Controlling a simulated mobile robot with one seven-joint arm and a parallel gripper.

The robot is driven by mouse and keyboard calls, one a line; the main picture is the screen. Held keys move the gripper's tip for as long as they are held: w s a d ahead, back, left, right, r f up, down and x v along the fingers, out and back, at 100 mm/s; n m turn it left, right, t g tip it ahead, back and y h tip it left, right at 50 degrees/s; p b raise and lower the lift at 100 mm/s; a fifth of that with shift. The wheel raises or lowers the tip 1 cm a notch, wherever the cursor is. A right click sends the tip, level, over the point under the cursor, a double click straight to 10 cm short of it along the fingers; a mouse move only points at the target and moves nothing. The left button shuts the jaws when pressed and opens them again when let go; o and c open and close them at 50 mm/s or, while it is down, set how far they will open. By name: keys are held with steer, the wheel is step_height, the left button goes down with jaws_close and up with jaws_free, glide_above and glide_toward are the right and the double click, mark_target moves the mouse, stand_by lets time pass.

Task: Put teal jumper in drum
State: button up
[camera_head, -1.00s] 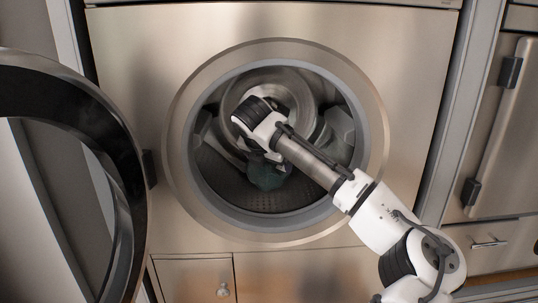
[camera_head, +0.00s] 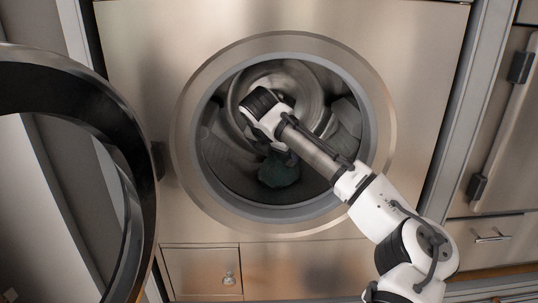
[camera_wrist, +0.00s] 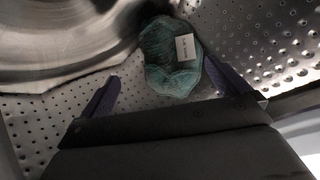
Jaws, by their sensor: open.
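The teal jumper (camera_head: 279,171) lies bunched up on the lower inside of the metal drum (camera_head: 225,155). In the wrist view the jumper (camera_wrist: 172,58) shows a white label and rests against the perforated drum wall (camera_wrist: 45,115). My gripper (camera_wrist: 170,88) is inside the drum with its two dark fingers apart. The jumper is just beyond the fingertips, with nothing visible held between them. In the head view my wrist hides the fingers and part of the jumper's upper edge.
The round door (camera_head: 135,170) stands open at the left. The opening's rim (camera_head: 185,140) surrounds my arm, which enters from the lower right. A small cabinet door with a knob (camera_head: 228,279) is below. Handled panels (camera_head: 500,125) stand at the right.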

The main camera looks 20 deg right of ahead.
steer(key=s+a+r+b, duration=0.1)
steer(key=s+a+b, duration=0.1)
steer(key=s+a, duration=0.2)
steer(key=s+a+r+b, duration=0.2)
steer(key=s+a+b, duration=0.1)
steer(key=s, duration=0.6)
steer(key=shift+a+r, duration=0.25)
steer(key=shift+a, duration=0.15)
